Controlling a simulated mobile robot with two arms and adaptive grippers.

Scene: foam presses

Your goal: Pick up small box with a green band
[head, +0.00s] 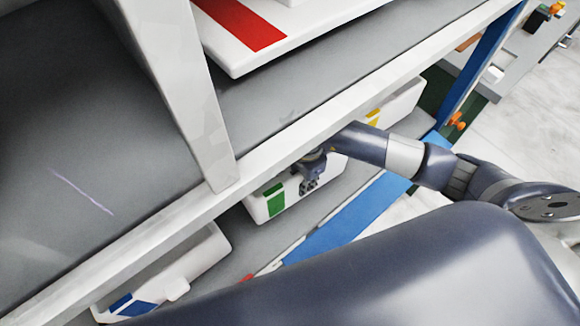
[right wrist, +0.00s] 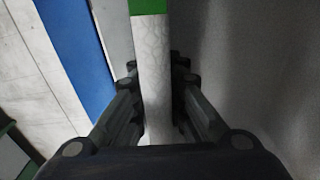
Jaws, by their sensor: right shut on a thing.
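The small white box with a green band (head: 262,208) sits on the lower shelf, under the upper shelf's front beam, which hides part of it. My right gripper (head: 311,181) is at the box's front, beside the green band. In the right wrist view my right gripper (right wrist: 154,72) is shut on a white upright part of the box (right wrist: 152,50), with one finger on each side. The green band shows at the top of that view. My left gripper is not in view.
A white box with a blue band (head: 160,277) is at lower left, and one with a yellow band (head: 403,103) is further right on the lower shelf. A red-banded white box (head: 225,42) is on the upper shelf. The front beam (head: 272,150) runs close above my right gripper.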

